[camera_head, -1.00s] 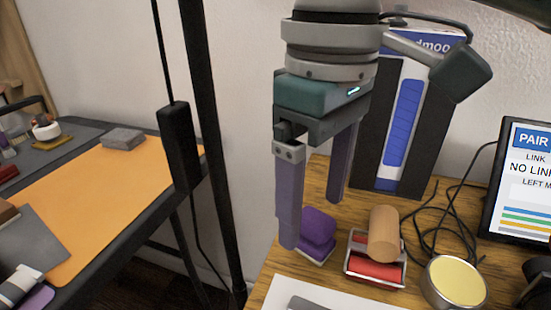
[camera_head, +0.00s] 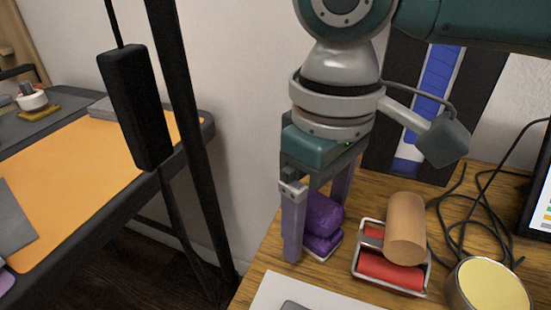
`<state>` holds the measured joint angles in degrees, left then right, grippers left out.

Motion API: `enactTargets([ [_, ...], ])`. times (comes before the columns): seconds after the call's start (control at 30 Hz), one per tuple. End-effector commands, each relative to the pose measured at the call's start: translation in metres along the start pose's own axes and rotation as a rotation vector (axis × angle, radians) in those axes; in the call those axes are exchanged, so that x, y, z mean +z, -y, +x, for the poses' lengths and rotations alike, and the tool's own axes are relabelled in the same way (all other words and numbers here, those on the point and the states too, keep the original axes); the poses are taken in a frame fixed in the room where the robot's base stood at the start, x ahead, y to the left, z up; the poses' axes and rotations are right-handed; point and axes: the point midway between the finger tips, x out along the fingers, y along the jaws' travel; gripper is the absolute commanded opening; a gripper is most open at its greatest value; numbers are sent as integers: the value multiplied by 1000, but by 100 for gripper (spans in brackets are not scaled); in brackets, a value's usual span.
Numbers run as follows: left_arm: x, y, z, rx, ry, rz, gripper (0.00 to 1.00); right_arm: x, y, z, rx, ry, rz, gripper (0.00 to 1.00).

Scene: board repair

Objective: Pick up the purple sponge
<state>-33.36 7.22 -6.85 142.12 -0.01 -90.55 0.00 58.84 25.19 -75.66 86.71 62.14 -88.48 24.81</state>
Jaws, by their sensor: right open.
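The purple sponge (camera_head: 322,216) is at the left part of the wooden table, near its left edge, on a small pale-rimmed base. My right gripper (camera_head: 318,232) points down and is open. In this view one finger stands to the left of the sponge and the other shows behind it, so the sponge appears between the fingers. I cannot tell whether either finger touches it. The sponge's upper left part is hidden by the gripper. My left gripper is not in view.
Close to the right of the sponge is a red roller (camera_head: 390,271) in a metal frame with a wooden cylinder (camera_head: 405,228) on it. A round yellow-topped tin (camera_head: 490,288) and black cables (camera_head: 487,220) lie farther right. A white sheet (camera_head: 305,292) is in front.

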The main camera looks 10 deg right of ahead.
Motion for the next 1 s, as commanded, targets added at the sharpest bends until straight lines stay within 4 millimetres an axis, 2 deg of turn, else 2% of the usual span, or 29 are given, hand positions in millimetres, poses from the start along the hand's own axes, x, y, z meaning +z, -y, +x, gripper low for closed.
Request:
enactTargets([
  [0.27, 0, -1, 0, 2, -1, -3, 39, 0, 0, 2, 0, -2, -1, 83],
  [1.0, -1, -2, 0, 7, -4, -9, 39, 0, 0, 2, 1, -2, -1, 0],
])
